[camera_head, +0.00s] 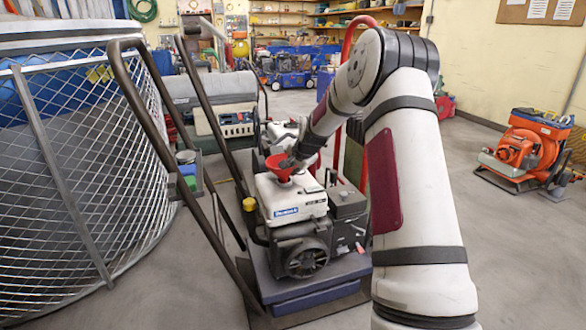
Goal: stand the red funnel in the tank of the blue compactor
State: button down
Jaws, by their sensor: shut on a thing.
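The red funnel (279,168) is at the top of the white tank (284,196) of the machine with the blue base, the blue compactor (312,291). Its wide mouth faces up and it looks roughly upright. My gripper (287,163) reaches in from the upper right and is shut on the funnel's right side. The funnel's lower end is hidden, so I cannot tell whether it is inside the tank's opening or just above it. The compactor's dark engine and brown handle bars (158,135) show clearly.
A wire mesh cage (85,170) fills the left. A green-grey machine (222,118) stands behind the compactor. An orange machine (524,146) stands at the right. The floor (520,255) between it and my arm is clear.

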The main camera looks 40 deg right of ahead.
jog(key=shift+f+b, duration=0.55)
jog(key=shift+f, duration=0.4)
jog(key=c, duration=1.6)
grip_release()
jog(key=shift+o, duration=0.2)
jog(key=shift+r, duration=0.1)
jog(key=shift+r+p, duration=2.95)
jog(key=shift+r, duration=1.5)
jog(key=shift+a, duration=0.1)
